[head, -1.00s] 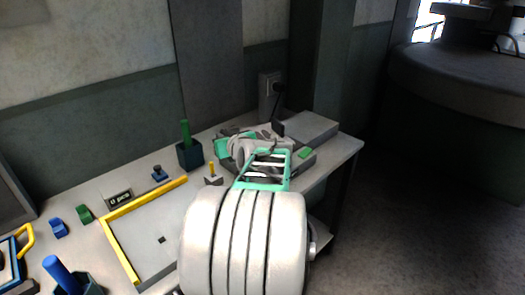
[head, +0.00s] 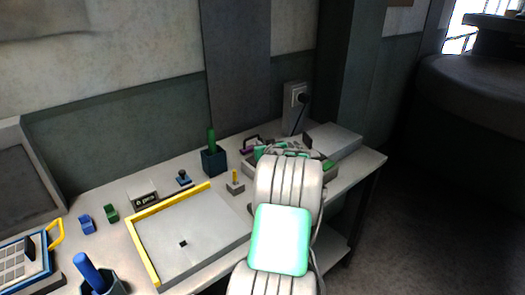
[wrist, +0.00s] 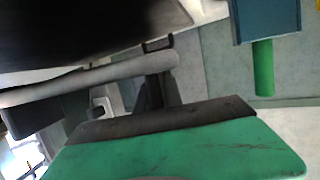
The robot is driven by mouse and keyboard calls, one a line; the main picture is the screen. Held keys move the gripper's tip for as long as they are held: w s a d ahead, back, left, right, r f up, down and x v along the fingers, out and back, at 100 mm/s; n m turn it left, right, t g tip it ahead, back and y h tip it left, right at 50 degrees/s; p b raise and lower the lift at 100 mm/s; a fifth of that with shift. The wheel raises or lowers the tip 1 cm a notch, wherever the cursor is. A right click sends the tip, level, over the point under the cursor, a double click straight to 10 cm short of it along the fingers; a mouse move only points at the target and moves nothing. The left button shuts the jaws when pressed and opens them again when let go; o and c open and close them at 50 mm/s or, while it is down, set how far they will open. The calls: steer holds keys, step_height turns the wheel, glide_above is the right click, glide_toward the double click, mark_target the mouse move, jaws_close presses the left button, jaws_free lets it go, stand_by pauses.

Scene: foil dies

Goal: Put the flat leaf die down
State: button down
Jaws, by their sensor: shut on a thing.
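My gripper (head: 284,151) is at the back right of the bench in the head view, largely hidden behind my own arm. In the wrist view, a green finger with a dark pad (wrist: 165,119) fills the bottom. The gripper is shut on the flat leaf die, but the die cannot be clearly made out. A small purple and dark piece (head: 251,143) shows just left of the gripper; I cannot tell whether it is held. Whether anything held touches the bench is hidden.
A dark holder with a green handle (head: 213,162) stands left of the gripper. A small block with a yellow peg (head: 235,184) is in front. A yellow-edged tray (head: 195,238) lies at centre left.

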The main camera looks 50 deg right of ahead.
steer(key=shift+w+d+f, duration=0.15)
steer(key=shift+d+f, duration=0.05)
steer(key=shift+f, duration=0.05)
step_height(320, 180, down, 3)
steer(key=shift+r+p, duration=0.2)
steer(key=shift+p, duration=0.35)
steer(key=shift+f, duration=0.1)
steer(key=shift+f+b, duration=0.15)
steer(key=shift+b, duration=0.15)
steer(key=c, duration=1.5)
jaws_free()
steer(key=shift+f, duration=0.1)
